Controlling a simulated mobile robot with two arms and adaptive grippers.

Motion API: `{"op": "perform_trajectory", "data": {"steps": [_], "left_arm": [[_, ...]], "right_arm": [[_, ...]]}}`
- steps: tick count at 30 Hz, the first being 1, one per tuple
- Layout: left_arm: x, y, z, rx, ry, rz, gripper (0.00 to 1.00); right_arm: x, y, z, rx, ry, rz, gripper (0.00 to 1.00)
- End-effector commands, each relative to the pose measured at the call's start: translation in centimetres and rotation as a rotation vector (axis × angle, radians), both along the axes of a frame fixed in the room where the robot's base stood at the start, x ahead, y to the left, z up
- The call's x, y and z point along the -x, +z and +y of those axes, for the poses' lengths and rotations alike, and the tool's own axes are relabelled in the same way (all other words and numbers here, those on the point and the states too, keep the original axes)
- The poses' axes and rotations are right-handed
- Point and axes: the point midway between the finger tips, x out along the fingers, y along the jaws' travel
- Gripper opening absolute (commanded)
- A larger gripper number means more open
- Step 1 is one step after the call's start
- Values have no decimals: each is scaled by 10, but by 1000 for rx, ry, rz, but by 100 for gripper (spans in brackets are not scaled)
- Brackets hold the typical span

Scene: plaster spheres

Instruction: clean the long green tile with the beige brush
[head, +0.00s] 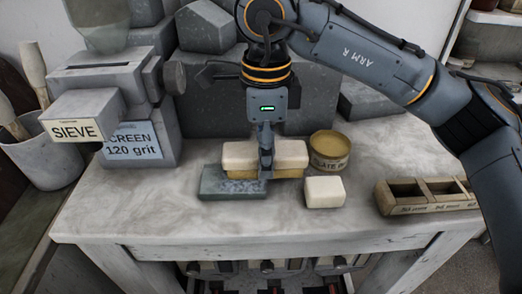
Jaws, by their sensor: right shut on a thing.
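A beige brush (238,154) with a cream top and a yellowish lower part is held in my right gripper (266,165), which is shut around its middle. The long green tile (216,185), a dark grey-green slab with paler patches on top, lies flat on the worktop. The brush is over the tile's far side and reaches past its right end. I cannot tell whether the brush touches the tile. The brush and gripper hide part of the tile. My left gripper is not in view.
A small cream block (324,192) sits just right of the tile, with a round labelled tin (330,150) behind it. A compartment tray (425,195) stands at the right. The sieve machine (110,105) stands at the left. The front of the worktop (190,225) is clear.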

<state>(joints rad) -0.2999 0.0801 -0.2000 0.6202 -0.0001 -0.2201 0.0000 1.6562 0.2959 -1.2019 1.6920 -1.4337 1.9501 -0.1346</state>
Motion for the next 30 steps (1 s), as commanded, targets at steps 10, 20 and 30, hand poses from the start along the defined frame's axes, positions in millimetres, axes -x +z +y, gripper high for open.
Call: {"op": "perform_trajectory", "data": {"steps": [10, 20, 30], "left_arm": [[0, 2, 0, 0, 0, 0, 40], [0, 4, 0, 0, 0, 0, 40], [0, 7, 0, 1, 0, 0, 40]], "right_arm": [[0, 1, 10, 0, 0, 0, 21], [0, 1, 25, 0, -1, -1, 21], [0, 0, 45, -1, 1, 0, 21]]}}
